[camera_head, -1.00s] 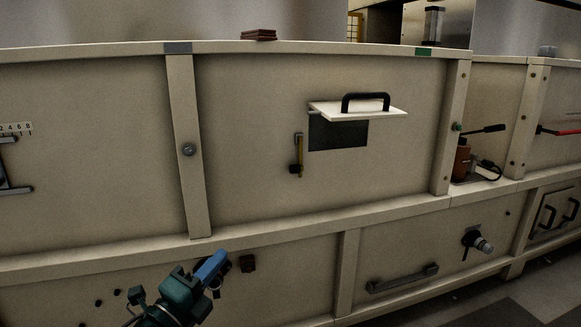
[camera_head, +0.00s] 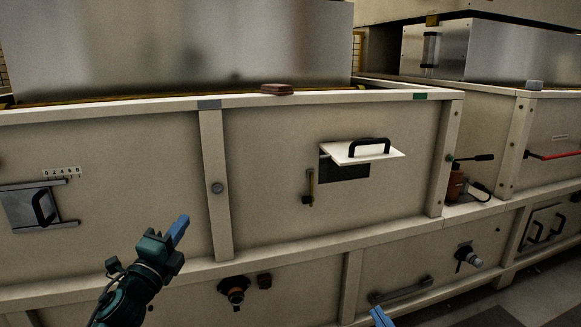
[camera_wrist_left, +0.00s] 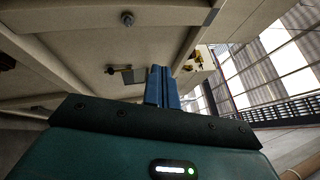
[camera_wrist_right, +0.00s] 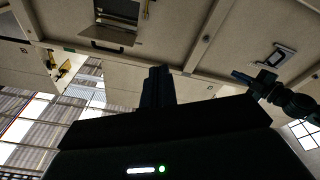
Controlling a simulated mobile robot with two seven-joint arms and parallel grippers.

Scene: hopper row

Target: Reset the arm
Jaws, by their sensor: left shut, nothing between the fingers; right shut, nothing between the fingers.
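My left gripper (camera_head: 180,228) is in the lower left of the head view, in front of the beige panels. Its blue fingers are shut with nothing between them and point up and right. The left wrist view shows the same fingers (camera_wrist_left: 162,86) pressed together, apart from any surface. My right gripper (camera_head: 380,316) shows only as blue fingertips at the bottom edge of the head view. In the right wrist view its fingers (camera_wrist_right: 157,86) are shut and empty. My left arm also shows at the right of that view.
A raised white flap (camera_head: 362,154) with a black handle sticks out from the upper panel. A slide gate (camera_head: 30,208) is at the left. A valve knob (camera_head: 234,292), a pipe fitting (camera_head: 467,257) and a bar handle (camera_head: 402,291) project below. A brown block (camera_head: 277,89) lies on the top ledge.

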